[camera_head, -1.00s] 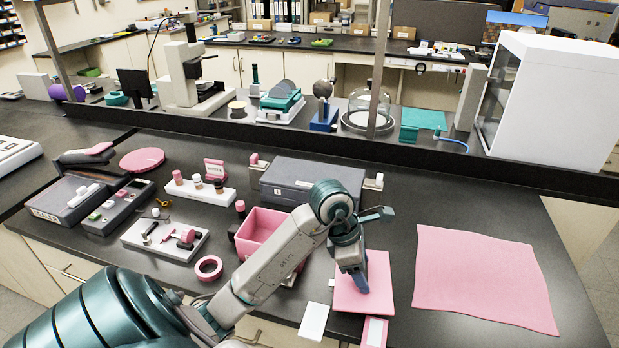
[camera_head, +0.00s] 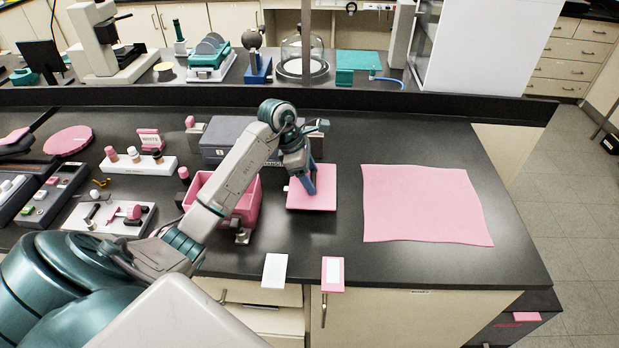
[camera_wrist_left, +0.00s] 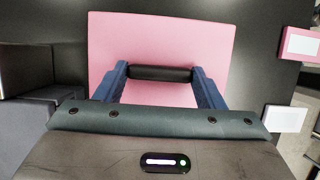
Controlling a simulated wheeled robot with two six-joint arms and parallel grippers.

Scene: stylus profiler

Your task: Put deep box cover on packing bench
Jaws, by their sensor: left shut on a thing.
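The deep box cover seems to be the flat pink square plate (camera_head: 318,200), beside the pink box (camera_head: 250,205) on the black bench (camera_head: 400,262). My left gripper (camera_head: 307,190) is over the plate from above. In the left wrist view, its blue fingers (camera_wrist_left: 160,80) are shut on the black bar handle (camera_wrist_left: 160,73) of the pink plate (camera_wrist_left: 160,35). The plate looks level; I cannot tell whether it touches the bench. My arm partly hides the pink box. My right gripper is not in view.
A pink sheet (camera_head: 425,205) lies on the bench to the right. A grey case (camera_head: 225,138) stands behind the pink box. A white card (camera_head: 275,270) and a pink-framed card (camera_head: 333,273) are at the front edge. Bare bench lies around the sheet.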

